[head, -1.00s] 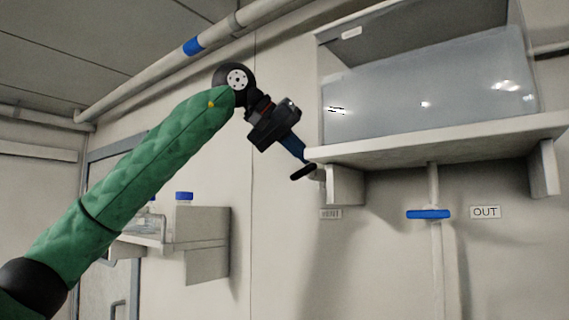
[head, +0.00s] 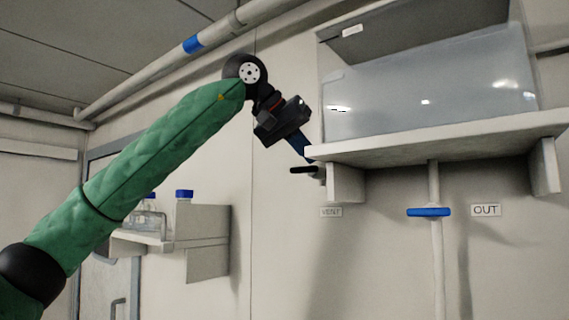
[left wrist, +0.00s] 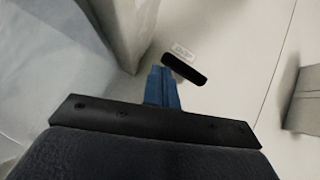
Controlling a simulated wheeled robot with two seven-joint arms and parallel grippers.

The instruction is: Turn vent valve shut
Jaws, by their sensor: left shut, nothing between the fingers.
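The vent valve has a black bar handle (head: 303,170) by the wall, just left of the shelf bracket. It lies about level in the head view. In the left wrist view the handle (left wrist: 185,70) is a slanted black bar. The VENT label (head: 331,212) is on the wall below it. My left gripper (head: 304,156) is shut and empty, with its blue fingers pointing down right at the handle. In the left wrist view the fingertips (left wrist: 163,72) are right beside the handle's left part. I cannot tell whether they touch it. My right gripper is not in view.
A white shelf (head: 440,143) with a clear-fronted cabinet (head: 430,95) juts out close to the right of my left gripper. A blue valve handle (head: 428,212) by an OUT label (head: 486,210) is further right. A small shelf with blue-capped bottles (head: 184,196) is lower left.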

